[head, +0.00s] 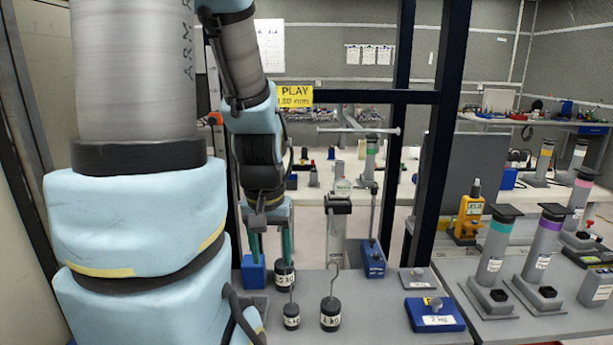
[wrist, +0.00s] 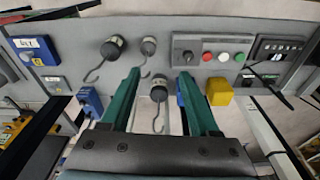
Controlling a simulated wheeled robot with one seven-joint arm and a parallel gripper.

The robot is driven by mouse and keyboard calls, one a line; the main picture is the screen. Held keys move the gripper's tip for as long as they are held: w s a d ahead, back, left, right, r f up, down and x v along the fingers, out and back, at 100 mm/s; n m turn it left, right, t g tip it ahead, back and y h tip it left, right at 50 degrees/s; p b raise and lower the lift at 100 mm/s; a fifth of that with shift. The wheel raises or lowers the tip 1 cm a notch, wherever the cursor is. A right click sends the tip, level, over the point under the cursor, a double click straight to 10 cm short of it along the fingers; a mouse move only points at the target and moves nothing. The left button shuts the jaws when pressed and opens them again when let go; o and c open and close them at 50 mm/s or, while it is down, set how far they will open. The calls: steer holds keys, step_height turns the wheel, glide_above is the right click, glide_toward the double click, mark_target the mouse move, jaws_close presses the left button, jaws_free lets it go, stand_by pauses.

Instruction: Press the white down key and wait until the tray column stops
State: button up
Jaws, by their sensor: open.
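The white key (wrist: 223,56) is a small round button on a grey control panel (wrist: 198,43) in the wrist view, between a red key (wrist: 207,56) and a green key (wrist: 239,56). Its label is too small to read. My gripper (wrist: 158,74) is open and empty, its teal fingers apart, with the keys beyond and to the right of its fingertips. In the head view my gripper (head: 270,250) hangs over the grey bench, and the panel is hidden behind my arm. I cannot tell which column is the tray column.
Black hooked weights (head: 331,315) stand on the bench near my gripper; one hook (wrist: 158,95) shows between the fingers. A yellow block (wrist: 219,91) lies below the panel. A blue block (head: 434,314) and grey posts (head: 541,245) stand to the right. A dark frame post (head: 440,140) rises behind.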

jaws_close()
stand_by(0.3)
stand_by(1.2)
